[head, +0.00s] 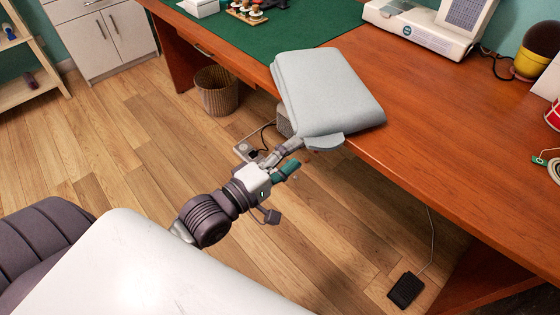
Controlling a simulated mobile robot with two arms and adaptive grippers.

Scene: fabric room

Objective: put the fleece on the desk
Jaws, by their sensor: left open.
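The fleece (325,92) is a folded, pale grey-blue bundle. It lies on the wooden desk (430,120) at its front edge, with its near part overhanging and a small flap (324,142) hanging lower. Its far end reaches the green mat. My left gripper (291,158) is open just in front of and below the near edge of the fleece, off the desk's front edge. Whether a fingertip touches the fleece I cannot tell. My right gripper is not in view.
A green cutting mat (300,30) covers the desk's far left, with thread spools (247,10) at the back. A wicker basket (216,91) and a black foot pedal (405,290) are on the floor. The desk right of the fleece is clear.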

